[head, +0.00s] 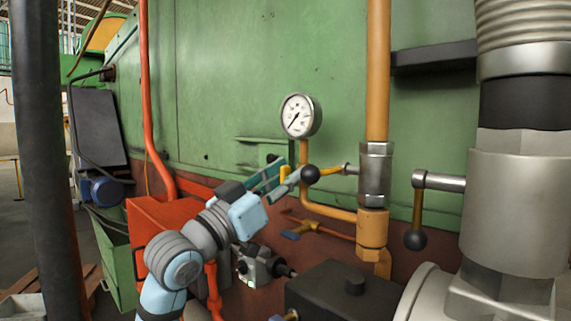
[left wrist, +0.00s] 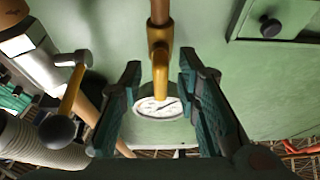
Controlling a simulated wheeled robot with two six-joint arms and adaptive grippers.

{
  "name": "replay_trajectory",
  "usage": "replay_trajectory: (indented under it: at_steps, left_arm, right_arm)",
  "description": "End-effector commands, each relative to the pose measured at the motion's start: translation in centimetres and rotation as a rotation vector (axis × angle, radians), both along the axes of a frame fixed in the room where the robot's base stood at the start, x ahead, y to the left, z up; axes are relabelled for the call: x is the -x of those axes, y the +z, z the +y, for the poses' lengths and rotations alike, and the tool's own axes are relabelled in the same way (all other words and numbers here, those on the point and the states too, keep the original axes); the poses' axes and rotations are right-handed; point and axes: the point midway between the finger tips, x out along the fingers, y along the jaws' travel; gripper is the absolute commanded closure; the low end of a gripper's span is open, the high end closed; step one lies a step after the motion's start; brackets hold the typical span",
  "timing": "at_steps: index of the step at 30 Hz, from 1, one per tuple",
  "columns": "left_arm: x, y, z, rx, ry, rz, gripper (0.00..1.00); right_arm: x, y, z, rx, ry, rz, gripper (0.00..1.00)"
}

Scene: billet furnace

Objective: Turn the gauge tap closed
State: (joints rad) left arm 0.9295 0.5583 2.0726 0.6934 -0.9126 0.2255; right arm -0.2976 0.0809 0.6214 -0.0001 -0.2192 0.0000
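The gauge tap (head: 284,172) is a small yellow fitting on the pipe below the round white gauge (head: 297,116). In the head view my left gripper (head: 277,178) reaches it from the lower left and partly covers it. In the left wrist view the yellow tap (left wrist: 160,62) stands between the two teal fingers of my left gripper (left wrist: 160,68), with a gap on each side. The fingers are apart and I see no grip on it. The gauge face (left wrist: 156,107) shows beyond it. My right gripper is not in view.
A black-knobbed lever (head: 310,173) sticks out close to the right of my left gripper, from the thick orange pipe (head: 377,70). Another ball lever (head: 415,240) hangs further right. A red box (head: 160,228) and dark block (head: 340,290) lie below.

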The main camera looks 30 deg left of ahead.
Motion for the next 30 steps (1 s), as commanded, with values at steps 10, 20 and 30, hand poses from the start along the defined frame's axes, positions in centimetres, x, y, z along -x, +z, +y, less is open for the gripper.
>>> replay_trajectory:
  at_steps: [10, 20, 30]
  left_arm:
    - [-0.1, 0.0, -0.1, 0.0, -0.001, 0.0, 0.84]
    - [-0.1, 0.0, -0.1, -0.002, -0.001, -0.002, 1.0]
    - [-0.1, 0.2, -0.1, -0.087, -0.001, -0.03, 1.0]
  right_arm:
    - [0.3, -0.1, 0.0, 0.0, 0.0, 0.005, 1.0]
    - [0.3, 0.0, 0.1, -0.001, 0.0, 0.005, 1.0]
    - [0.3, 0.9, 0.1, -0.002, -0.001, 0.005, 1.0]
